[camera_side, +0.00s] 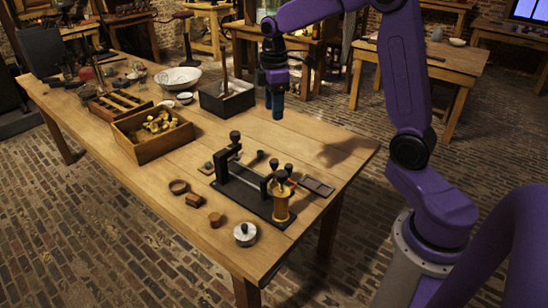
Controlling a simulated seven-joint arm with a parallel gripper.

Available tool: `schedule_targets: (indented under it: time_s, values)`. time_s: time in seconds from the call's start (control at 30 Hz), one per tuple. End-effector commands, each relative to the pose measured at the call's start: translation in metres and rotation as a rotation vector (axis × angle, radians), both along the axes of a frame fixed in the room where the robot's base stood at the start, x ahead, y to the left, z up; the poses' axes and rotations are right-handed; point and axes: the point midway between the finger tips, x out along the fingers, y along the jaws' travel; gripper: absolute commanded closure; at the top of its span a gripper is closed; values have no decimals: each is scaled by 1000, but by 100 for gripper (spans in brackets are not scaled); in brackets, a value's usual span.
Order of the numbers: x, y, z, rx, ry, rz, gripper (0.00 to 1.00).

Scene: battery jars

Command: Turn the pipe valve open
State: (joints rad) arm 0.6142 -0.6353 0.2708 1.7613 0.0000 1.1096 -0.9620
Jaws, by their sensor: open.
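I cannot make out a clear pipe valve in the side view. The nearest likeness is a black bench apparatus (245,190) near the table's front right, with a dark flat base, upright posts and a horizontal rod. A brass-yellow cylinder (281,204) stands at its right end, with small dark knobs around its top. My gripper (275,112) hangs pointing down above the table, behind and above the apparatus and clear of it. Its blue fingers are open, and I see nothing between them.
A wooden box of brass pieces (137,149) stands left of the apparatus, with a dark open box (207,103) behind. A lidded round pot (245,234) and several small blocks lie in front. A flat dark tray (318,187) lies right. Bare table (310,139) shows below my gripper.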

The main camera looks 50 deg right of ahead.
Motion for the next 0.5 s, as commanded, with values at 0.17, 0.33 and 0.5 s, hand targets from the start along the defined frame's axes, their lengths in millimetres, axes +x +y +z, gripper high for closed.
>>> schedule_targets:
  time_s: [0.17, 0.33, 0.5]
  values:
    - [0, -1, -17, 0, 4, 0, 45]
    - [-1, 0, -47, 0, 6, 0, 45]
    - [-1, 0, -79, -1, 6, -1, 45]
